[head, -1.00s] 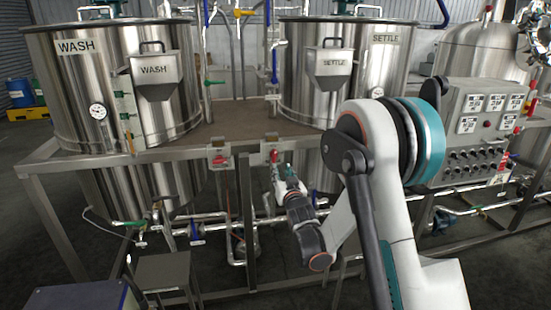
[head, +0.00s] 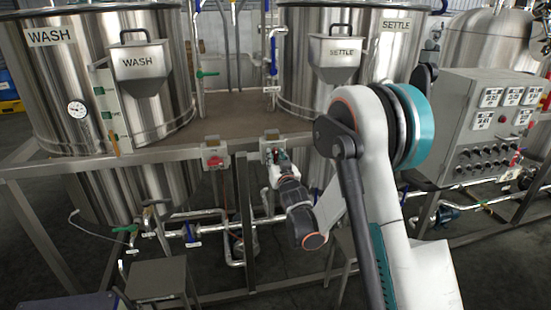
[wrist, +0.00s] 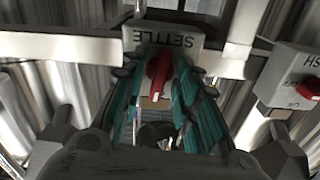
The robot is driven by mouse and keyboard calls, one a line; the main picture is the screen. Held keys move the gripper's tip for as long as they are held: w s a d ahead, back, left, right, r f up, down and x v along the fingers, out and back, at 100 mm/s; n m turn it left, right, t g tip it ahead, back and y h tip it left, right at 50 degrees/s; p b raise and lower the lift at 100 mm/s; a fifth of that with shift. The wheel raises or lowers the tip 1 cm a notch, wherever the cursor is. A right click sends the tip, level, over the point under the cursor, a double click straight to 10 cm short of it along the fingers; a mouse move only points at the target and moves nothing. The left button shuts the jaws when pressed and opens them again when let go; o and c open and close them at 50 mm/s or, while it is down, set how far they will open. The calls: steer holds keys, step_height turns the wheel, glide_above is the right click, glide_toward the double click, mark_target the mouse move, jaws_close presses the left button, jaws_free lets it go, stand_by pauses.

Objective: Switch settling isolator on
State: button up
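The settle isolator (head: 271,137) is a small grey box on the frame's front rail. In the wrist view the isolator (wrist: 186,38) carries the word SETTLE upside down, with a red handle (wrist: 158,68) below it. My gripper (wrist: 157,74) is open, one teal finger on each side of the red handle. Gaps seem to show between handle and fingers; contact cannot be told. In the head view my gripper (head: 277,158) is up against the isolator and hides its handle. The handle's exact setting is unclear.
The wash isolator (head: 213,156), with its own red handle, sits left on the same rail; it appears at the right in the wrist view (wrist: 292,66). The WASH tank (head: 95,85) and SETTLE tank (head: 300,85) stand behind. A control panel (head: 490,120) is at right.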

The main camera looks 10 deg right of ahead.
jaws_close()
steer(key=shift+n, duration=0.8)
steer(key=shift+o, duration=1.3)
jaws_free()
steer(key=shift+s, duration=0.1)
steer(key=s, duration=1.2)
